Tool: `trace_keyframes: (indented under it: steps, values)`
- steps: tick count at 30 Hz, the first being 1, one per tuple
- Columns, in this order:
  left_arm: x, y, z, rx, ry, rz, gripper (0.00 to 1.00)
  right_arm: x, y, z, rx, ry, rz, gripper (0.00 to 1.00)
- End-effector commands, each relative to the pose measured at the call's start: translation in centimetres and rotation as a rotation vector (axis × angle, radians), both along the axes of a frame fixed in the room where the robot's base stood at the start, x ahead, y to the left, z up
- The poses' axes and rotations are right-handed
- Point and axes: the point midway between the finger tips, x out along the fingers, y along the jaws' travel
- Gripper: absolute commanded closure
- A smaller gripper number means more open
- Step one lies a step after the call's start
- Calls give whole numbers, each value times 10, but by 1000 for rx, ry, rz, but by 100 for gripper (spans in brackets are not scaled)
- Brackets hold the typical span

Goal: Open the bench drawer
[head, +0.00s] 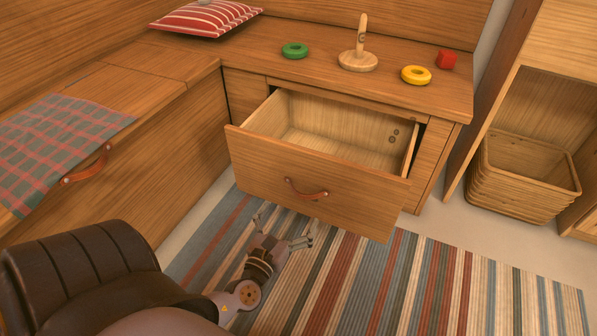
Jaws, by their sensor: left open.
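The bench drawer (270,172) stands pulled well out of the wooden bench (445,100), and its inside looks empty. Its leather pull (306,190) is a brown strap in the middle of the drawer front. My left gripper (285,228) is open and empty, low in front of the drawer front and below the pull, apart from it. My right gripper does not show.
A basket (522,178) sits at right. A striped rug (440,285) covers the floor.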

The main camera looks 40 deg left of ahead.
Motion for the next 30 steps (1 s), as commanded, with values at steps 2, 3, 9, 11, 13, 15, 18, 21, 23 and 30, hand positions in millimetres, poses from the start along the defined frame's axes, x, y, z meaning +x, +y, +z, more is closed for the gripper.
trace_keyframes:
  steps: [2, 3, 9, 11, 13, 15, 18, 21, 23, 30]
  values:
    - [-15, -4, 0, 0, 2, -2, 0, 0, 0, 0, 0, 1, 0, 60]
    - [-21, -5, 0, 0, 2, -1, 0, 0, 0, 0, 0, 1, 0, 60]
    - [-38, -10, 1, -1, -1, -2, 0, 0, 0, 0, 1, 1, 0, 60]
    - [-39, -10, 1, -1, -2, -2, 0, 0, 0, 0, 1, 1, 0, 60]
    - [-40, -10, 1, -1, -2, -1, 0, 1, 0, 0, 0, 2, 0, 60]
    - [-40, -10, 1, -1, -2, -1, 0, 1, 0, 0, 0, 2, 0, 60]
    - [-40, -10, 1, -1, -2, -1, 0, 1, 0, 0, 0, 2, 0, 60]
    - [-40, -10, 1, -1, -2, -1, 0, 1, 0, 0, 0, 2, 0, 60]
    - [-40, -10, 1, -1, -2, -1, 0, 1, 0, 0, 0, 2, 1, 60]
    - [-35, -17, 5, -75, 6, -14, 0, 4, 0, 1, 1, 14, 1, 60]
